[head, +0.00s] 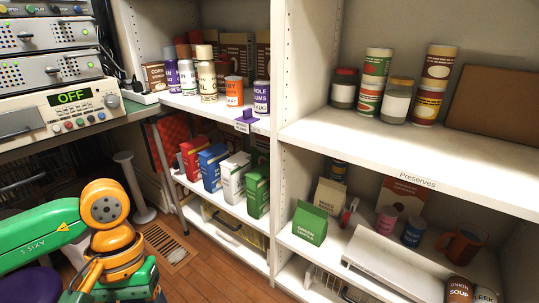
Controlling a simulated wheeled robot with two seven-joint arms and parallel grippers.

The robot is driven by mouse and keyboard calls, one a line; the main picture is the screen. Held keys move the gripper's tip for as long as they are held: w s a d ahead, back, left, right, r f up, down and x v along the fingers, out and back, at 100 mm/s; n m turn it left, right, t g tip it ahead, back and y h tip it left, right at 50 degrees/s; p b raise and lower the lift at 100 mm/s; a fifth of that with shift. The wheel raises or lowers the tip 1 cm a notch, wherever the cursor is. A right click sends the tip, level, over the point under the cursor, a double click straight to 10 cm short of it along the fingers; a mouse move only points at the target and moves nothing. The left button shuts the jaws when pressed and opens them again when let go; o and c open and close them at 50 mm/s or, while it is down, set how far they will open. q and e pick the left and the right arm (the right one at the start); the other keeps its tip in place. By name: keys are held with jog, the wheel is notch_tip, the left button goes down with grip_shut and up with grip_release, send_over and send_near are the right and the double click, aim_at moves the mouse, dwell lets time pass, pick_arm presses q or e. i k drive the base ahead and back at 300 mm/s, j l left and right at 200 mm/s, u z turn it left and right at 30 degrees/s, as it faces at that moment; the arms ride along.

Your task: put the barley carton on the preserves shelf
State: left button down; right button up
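The shelf labelled "Preserves" (300,128) is the upper right shelf, with its label on the front edge. Several cartons stand upright on the middle shelf of the left unit: a red carton (192,158), a blue carton (212,168), a white carton (233,177) and a green carton (257,192). Another green carton (310,223) stands on the shelf below Preserves, at its left. The carton print is too small to tell which one is barley. My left arm comes in at the lower left, but its gripper fingers do not show. My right gripper is out of view.
On the Preserves shelf stand jars (344,90), stacked cans (372,82) and a brown box (495,104); its front left part is bare. A white upright panel (281,60) divides the units. Electronic equipment (62,105) stands on a bench at left.

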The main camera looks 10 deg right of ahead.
aim_at(502, 180)
jog(key=z, duration=0.45)
jog(key=l+z, duration=0.1)
jog(key=z, duration=0.4)
jog(key=l+z, duration=0.1)
jog(key=z, duration=0.85)
